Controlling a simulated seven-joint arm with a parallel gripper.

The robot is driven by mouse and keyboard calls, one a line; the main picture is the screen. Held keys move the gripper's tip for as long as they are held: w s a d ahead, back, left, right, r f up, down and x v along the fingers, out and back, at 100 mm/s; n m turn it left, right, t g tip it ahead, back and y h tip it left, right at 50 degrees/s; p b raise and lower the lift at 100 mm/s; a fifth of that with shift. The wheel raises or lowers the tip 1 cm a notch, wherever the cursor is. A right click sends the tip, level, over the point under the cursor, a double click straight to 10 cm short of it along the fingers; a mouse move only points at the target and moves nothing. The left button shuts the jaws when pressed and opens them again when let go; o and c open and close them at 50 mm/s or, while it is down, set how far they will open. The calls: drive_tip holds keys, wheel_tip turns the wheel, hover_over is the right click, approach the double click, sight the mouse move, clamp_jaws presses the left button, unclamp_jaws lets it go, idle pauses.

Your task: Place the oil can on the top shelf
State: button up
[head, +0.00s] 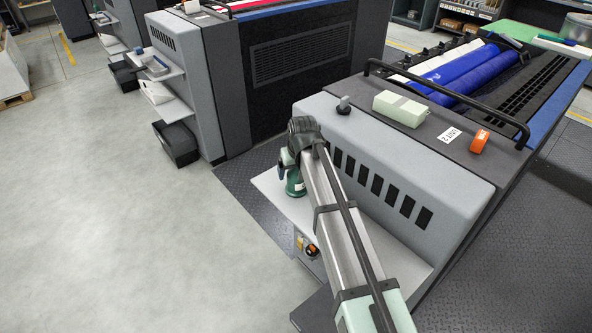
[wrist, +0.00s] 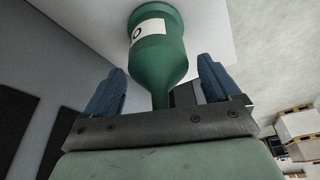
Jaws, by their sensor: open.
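The oil can (head: 295,185) is dark green. In the head view it stands upright on the top shelf (head: 268,184) at the side of the near grey unit, partly hidden by my arm. In the wrist view the oil can (wrist: 160,48) shows upside down, with a white label, its wide base against the pale shelf surface and its narrow spout towards my palm. My gripper (wrist: 162,75) is open, with a blue finger on each side of the can and gaps between. In the head view my gripper (head: 284,166) is mostly hidden behind my wrist.
The near unit's vented wall (head: 375,185) rises right beside the shelf. Small items, one orange (head: 312,250), sit on a lower level below. A pale green block (head: 399,109) and an orange object (head: 479,141) lie on the unit's top. The floor at left is clear.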

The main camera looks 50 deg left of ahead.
drive_tip(key=v, duration=1.2)
drive_tip(key=shift+r, duration=0.15)
